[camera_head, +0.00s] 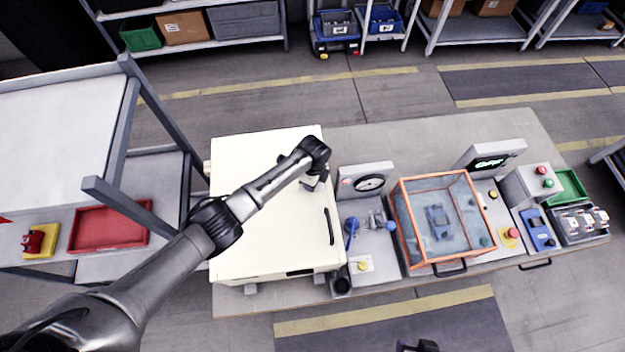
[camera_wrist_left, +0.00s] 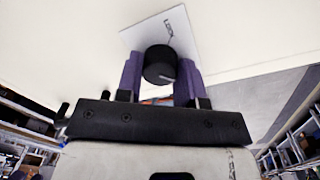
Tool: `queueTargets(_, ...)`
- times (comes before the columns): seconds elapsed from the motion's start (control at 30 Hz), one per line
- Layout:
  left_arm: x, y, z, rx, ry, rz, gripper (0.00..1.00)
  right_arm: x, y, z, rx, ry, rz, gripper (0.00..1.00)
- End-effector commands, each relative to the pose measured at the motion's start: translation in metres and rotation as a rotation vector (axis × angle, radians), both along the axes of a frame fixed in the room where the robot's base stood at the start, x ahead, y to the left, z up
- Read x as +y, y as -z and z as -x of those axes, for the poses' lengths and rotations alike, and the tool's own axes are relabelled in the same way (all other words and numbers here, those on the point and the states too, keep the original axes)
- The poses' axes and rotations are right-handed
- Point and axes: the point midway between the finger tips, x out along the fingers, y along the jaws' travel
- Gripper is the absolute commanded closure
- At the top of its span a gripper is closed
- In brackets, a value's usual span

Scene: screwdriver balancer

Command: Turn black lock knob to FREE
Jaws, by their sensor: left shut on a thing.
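The black lock knob (camera_wrist_left: 160,65) shows in the left wrist view, in front of a white label plate (camera_wrist_left: 178,28) with dark lettering that looks like LOCK. A pale line on the knob's face points to the lower right. My left gripper (camera_wrist_left: 160,78) has its purple fingers on both sides of the knob and is shut on it. In the head view my left gripper (camera_head: 316,181) is at the right part of the large cream cabinet (camera_head: 260,240), and the knob is hidden there. A small dark part at the bottom edge seems to be my right gripper (camera_head: 417,346); its fingers are unclear.
Right of the cabinet on the bench stand a gauge box (camera_head: 366,181), a blue-handled lever (camera_head: 352,230) and an orange-framed clear box (camera_head: 440,220). A vertical black handle (camera_head: 330,226) is on the cabinet, near my left gripper. A rack with a red tray (camera_head: 108,228) stands left.

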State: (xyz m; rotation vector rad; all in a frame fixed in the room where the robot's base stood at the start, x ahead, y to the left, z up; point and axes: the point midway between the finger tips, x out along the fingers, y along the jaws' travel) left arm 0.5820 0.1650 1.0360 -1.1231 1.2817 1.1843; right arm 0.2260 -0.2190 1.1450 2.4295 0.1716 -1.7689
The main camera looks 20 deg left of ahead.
Motion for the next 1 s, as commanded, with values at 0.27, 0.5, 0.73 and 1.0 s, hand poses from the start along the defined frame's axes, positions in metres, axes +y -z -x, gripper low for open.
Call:
queueTargets(0.27,0.0,0.0,0.0,0.001,0.002,0.0,0.63,0.0,0.0,0.0,0.0,0.001,-0.001,0.37)
queueTargets(0.5,0.0,0.0,0.0,0.0,0.001,0.0,0.4,0.002,0.0,0.0,0.0,0.004,-0.005,0.37)
queueTargets(0.73,0.0,0.0,0.0,0.0,0.0,0.0,0.4,0.003,0.0,0.0,0.001,0.006,-0.01,0.37)
queueTargets(1.0,-0.001,-0.027,-0.002,-0.004,0.003,0.001,0.4,0.003,-0.002,0.0,0.001,0.006,-0.01,0.37)
